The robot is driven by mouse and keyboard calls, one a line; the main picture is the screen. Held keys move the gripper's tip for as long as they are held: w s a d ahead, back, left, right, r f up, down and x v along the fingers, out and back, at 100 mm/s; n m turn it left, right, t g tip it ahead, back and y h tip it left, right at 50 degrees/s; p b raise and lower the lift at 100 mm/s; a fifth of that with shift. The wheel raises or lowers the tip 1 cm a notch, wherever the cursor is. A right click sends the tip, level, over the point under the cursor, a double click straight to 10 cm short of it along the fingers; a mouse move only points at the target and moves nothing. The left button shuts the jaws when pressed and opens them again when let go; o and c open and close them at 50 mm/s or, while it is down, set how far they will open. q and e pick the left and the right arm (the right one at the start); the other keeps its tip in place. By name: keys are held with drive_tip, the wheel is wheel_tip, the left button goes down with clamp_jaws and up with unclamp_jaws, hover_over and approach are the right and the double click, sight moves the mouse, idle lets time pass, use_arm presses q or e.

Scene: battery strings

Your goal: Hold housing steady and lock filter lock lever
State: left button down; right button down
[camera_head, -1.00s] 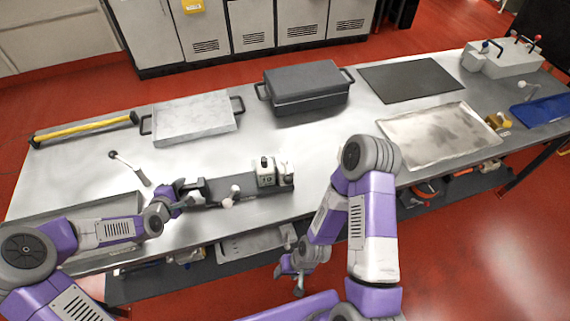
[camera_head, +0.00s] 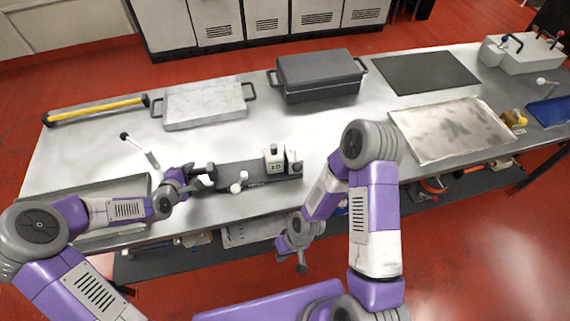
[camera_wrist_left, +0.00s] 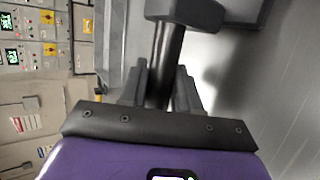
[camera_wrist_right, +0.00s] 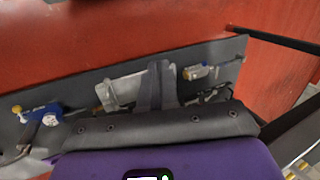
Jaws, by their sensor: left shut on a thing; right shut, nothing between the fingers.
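The housing is a long dark grey unit (camera_head: 235,174) near the table's front edge, with a pale block (camera_head: 274,160) at its right end. White-knobbed levers (camera_head: 240,184) stick out at its front; which one is the filter lock lever I cannot tell. My left gripper (camera_head: 197,174) is at the housing's left end, shut on a dark handle (camera_wrist_left: 168,65), which passes between its fingers in the left wrist view. My right gripper (camera_head: 301,262) is shut and empty, low in front of the table edge. Its fingers (camera_wrist_right: 161,82) are together in the right wrist view.
A grey tray (camera_head: 100,195) is at front left, and a lever with a black knob (camera_head: 140,150) stands behind it. A marble-like tray (camera_head: 205,104), a dark lidded box (camera_head: 318,78) and a stained sheet (camera_head: 450,130) lie around. A lower shelf (camera_head: 200,255) holds parts under the table.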

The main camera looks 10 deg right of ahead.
drive_tip(key=w+a+r+n+t+h, duration=0.1)
drive_tip(key=w+a+r+n+h, duration=0.1)
drive_tip(key=w+r+n+h, duration=0.6)
drive_tip(key=w+a+r+n+h, duration=0.1)
drive_tip(key=w+a+r+n, duration=0.2)
drive_tip(key=r, duration=0.9)
drive_tip(key=w+a+r+n+t+h, duration=0.15)
drive_tip(key=w+r+n+h, duration=0.3)
drive_tip(key=r+n, duration=0.45)
drive_tip(key=d+f+m, duration=0.1)
drive_tip(key=d+f, duration=0.4)
drive_tip(key=d, duration=0.5)
drive_tip(key=shift+w+d+h, duration=0.35)
drive_tip(key=shift+d, duration=0.05)
drive_tip(key=shift+s+d+r, duration=0.1)
drive_tip(key=shift+d, duration=0.05)
